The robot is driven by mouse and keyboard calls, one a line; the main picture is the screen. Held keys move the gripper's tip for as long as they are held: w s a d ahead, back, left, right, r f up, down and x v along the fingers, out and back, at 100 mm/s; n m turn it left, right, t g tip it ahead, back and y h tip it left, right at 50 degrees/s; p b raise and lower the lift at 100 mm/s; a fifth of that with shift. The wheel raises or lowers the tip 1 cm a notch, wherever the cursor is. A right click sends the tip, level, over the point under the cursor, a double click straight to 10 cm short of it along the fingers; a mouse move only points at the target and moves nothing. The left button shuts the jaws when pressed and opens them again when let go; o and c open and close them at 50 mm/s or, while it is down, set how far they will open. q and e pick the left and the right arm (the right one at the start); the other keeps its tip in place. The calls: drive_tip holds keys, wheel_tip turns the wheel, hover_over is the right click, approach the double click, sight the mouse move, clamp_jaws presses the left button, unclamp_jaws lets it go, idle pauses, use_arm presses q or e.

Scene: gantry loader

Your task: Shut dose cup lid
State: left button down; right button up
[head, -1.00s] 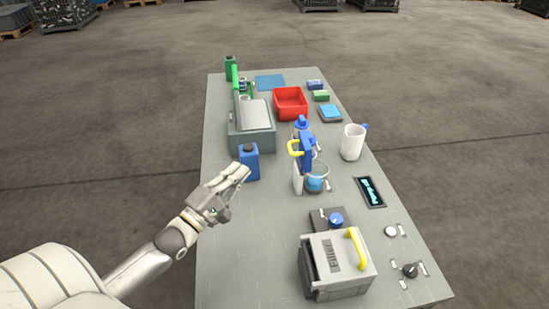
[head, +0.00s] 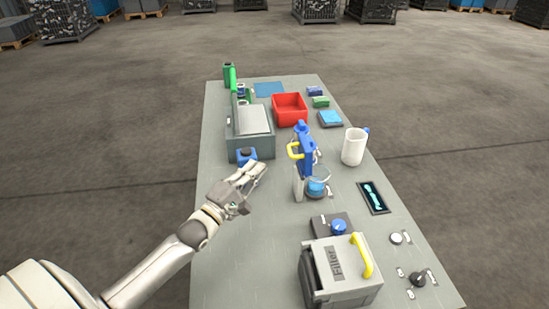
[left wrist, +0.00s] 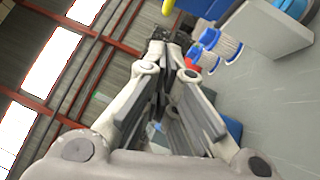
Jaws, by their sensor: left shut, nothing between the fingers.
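A clear cup with blue contents (head: 317,188) stands near the middle of the table. It is beside an upright blue piece with a yellow handle (head: 305,158). I cannot tell for sure which part is the dose cup lid. My left gripper (head: 261,168) is shut and empty, left of the cup and apart from it. It is in front of a blue bottle (head: 246,155) and hides its lower part. In the left wrist view the fingers (left wrist: 171,38) come together at the tips with nothing between them. My right gripper is not in view.
A grey box marked Filler (head: 340,265) with a yellow handle stands at the front. A grey lidded case (head: 250,148) and a red bin (head: 290,109) are farther back. A white jug (head: 353,147) stands right. The table's front left is clear.

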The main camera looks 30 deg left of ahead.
sight(296, 157)
use_arm(q)
drive_tip(key=w+d+r+p, duration=0.1)
drive_tip(key=w+d, duration=0.2)
drive_tip(key=w, duration=0.2)
drive_tip(key=shift+d+r, duration=0.35)
